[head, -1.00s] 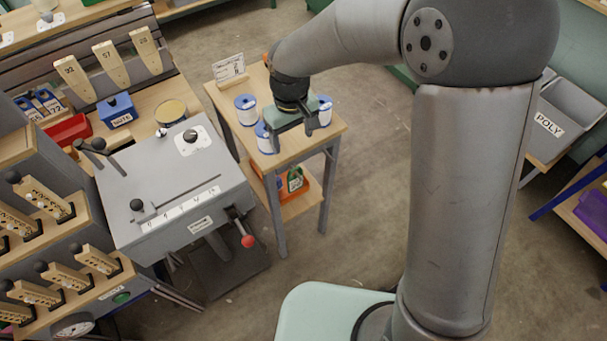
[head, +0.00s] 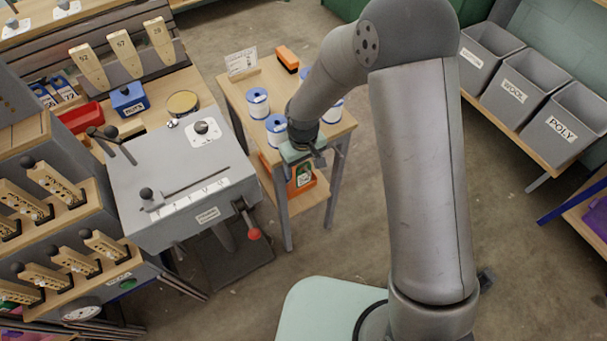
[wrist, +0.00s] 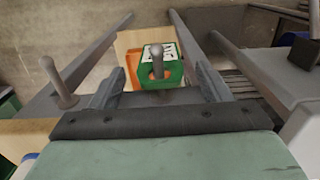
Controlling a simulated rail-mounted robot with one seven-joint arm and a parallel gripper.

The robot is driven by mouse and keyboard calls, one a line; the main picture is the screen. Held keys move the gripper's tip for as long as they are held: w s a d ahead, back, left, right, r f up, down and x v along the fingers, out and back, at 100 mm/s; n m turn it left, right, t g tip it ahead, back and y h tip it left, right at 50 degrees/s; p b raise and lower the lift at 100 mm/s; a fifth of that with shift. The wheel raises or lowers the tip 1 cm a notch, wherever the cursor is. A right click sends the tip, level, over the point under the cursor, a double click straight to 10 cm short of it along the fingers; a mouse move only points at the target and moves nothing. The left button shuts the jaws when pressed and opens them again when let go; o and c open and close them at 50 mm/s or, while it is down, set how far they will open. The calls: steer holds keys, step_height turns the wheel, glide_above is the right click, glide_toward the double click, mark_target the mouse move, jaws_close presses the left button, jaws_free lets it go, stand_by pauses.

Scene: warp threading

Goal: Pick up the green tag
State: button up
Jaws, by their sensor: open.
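In the head view the tag (head: 304,174) shows in the orange bin (head: 303,192) on the lower shelf of the small wooden table. There my gripper (head: 304,157) is at the table's front edge, above the tag, and partly hides the bin. I cannot tell the exact gap between fingers and tag.
White-and-blue spools (head: 257,103) stand on the small table's top (head: 238,88), close to my arm. Its grey legs (head: 283,212) flank the bin. A grey machine with a red-knobbed lever (head: 253,233) stands to the left. Open floor (head: 350,220) lies to the right.

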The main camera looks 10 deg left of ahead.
steer(key=c, duration=1.3)
